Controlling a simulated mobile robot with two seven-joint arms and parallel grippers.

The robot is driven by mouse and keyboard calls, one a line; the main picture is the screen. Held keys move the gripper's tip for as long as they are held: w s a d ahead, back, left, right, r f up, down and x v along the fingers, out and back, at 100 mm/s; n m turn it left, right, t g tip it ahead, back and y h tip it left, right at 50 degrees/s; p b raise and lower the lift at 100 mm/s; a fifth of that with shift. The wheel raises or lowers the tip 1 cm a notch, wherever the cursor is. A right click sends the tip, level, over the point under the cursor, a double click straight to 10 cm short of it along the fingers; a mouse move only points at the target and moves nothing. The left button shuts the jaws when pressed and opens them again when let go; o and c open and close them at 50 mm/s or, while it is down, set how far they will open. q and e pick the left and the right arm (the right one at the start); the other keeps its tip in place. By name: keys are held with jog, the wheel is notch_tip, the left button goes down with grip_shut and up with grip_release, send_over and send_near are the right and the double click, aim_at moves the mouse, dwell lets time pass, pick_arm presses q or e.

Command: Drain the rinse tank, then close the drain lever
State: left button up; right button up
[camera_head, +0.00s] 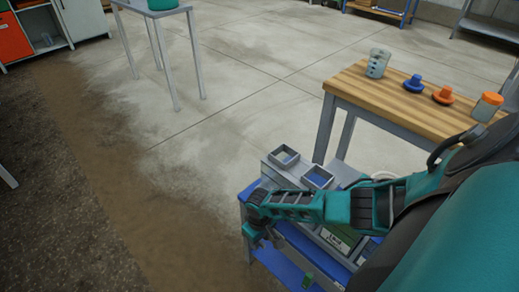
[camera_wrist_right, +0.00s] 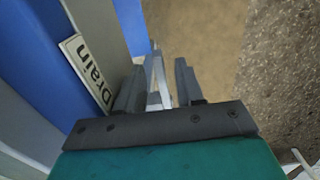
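The fertigation skid (camera_head: 263,262) is a blue and grey unit at the lower middle of the head view. Two square open-topped tanks, one at the back (camera_head: 285,157) and one nearer (camera_head: 317,177), stand on it. I cannot tell which is the rinse tank, nor its level. My right gripper (camera_head: 262,236) is at the skid's left side, pointing down. In the right wrist view a "Drain" label (camera_wrist_right: 86,72) is left of the fingers. The fingers (camera_wrist_right: 160,88) are apart, with a thin grey bar (camera_wrist_right: 155,76) between them; I cannot tell if it is the drain lever. My left gripper is out of view.
A wooden-topped table (camera_head: 400,98) behind the skid holds a clear cup (camera_head: 378,63), a blue knobbed piece (camera_head: 414,83), an orange one (camera_head: 443,95) and an orange-lidded jar (camera_head: 487,106). A small green piece (camera_head: 308,280) is low on the skid.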

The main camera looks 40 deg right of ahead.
grip_shut()
dwell(0.3)
dwell(1.2)
